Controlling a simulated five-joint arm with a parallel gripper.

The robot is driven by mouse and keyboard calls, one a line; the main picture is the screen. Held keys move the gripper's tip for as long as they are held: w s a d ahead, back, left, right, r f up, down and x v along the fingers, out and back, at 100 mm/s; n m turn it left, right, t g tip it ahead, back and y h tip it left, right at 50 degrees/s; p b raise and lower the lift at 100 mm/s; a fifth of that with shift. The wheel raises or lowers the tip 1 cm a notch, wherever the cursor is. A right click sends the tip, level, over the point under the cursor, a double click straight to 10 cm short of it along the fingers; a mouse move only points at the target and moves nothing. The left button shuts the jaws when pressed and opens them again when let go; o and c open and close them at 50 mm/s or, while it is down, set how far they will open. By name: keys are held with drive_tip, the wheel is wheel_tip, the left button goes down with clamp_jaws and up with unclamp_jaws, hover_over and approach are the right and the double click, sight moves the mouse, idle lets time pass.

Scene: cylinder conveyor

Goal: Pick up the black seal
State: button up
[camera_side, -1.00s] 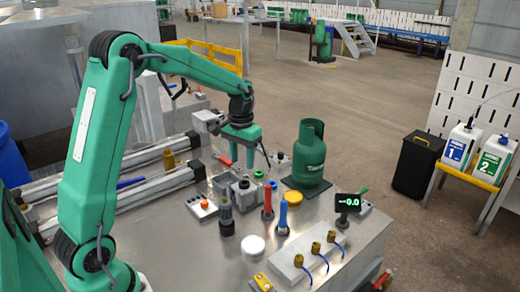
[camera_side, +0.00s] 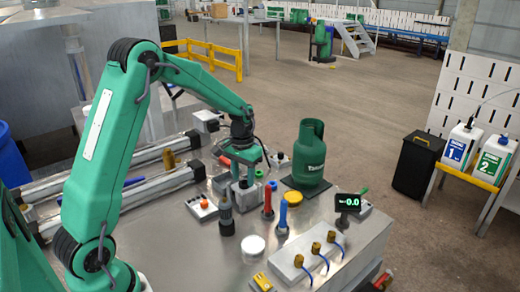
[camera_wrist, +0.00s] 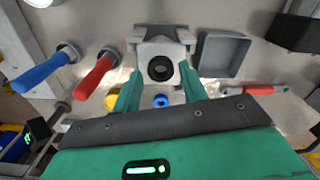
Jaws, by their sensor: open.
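The black seal (camera_wrist: 160,68) shows as a dark ring on a grey block (camera_wrist: 158,48) in the wrist view. My gripper (camera_wrist: 160,60) is open, with a green finger on each side of the block and nothing held. In the side view my gripper (camera_side: 247,166) is just above the grey block (camera_side: 245,197), pointing down. The seal is small and partly hidden there. I cannot tell whether the fingers touch the block.
A blue ring (camera_wrist: 161,101) lies close to the block. A red-handled tool (camera_wrist: 96,76) and a blue-handled one (camera_wrist: 45,70) stand beside it. A grey square tray (camera_wrist: 225,55) is on the other side. A green gas cylinder (camera_side: 309,155) stands to the right.

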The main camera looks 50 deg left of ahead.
drive_tip(key=shift+f, duration=0.75)
drive_tip(key=c, duration=0.7)
